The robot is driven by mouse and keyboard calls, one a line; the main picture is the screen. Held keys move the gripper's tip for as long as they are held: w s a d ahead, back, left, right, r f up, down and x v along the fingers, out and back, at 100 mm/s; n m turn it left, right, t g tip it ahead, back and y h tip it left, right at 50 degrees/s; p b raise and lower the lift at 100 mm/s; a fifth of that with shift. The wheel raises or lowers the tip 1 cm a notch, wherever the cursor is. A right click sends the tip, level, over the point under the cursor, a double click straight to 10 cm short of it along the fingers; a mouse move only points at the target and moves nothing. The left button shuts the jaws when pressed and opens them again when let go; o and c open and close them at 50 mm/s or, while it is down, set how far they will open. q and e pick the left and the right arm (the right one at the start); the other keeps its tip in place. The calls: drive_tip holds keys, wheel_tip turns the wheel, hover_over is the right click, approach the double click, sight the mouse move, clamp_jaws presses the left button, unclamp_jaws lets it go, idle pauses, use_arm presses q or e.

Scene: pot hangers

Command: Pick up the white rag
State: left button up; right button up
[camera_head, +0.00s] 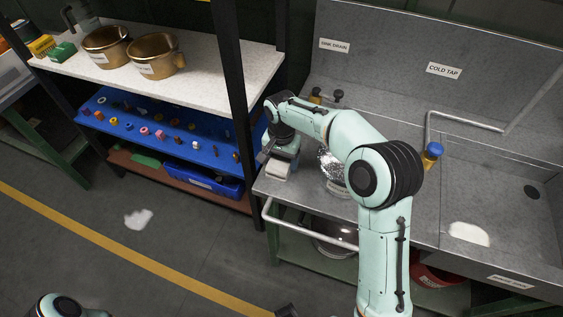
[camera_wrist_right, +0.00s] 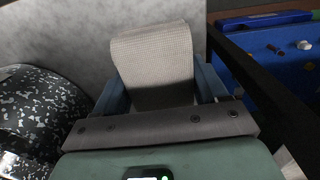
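The white rag (camera_head: 278,169) is at the front left corner of the metal sink counter. In the right wrist view the rag (camera_wrist_right: 155,65) is a folded, cream-white cloth with a waffle weave. My right gripper (camera_head: 281,158) is right at it, reaching down at the counter's corner. In the right wrist view the fingers of my right gripper (camera_wrist_right: 160,88) stand wide apart, one on each side of the rag, with a narrow gap at the right finger. Whether the rag is lifted off the counter does not show. My left gripper does not show clearly.
A speckled dark pot (camera_head: 333,172) stands on the counter beside the right gripper; it also shows in the wrist view (camera_wrist_right: 45,115). A rail (camera_head: 300,232) runs along the counter's front. A shelf post (camera_head: 229,85) stands to the left. White patches mark the floor (camera_head: 138,218) and sink (camera_head: 468,233).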

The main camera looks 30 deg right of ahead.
sight(282, 158)
drive_tip(key=shift+r, duration=0.1)
use_arm(q)
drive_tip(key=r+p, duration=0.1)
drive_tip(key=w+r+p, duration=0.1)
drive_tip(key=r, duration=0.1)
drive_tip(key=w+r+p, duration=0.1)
drive_tip(key=p, duration=0.1)
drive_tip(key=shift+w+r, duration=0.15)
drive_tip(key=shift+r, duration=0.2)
use_arm(e)
wheel_tip(282, 158, up, 20)
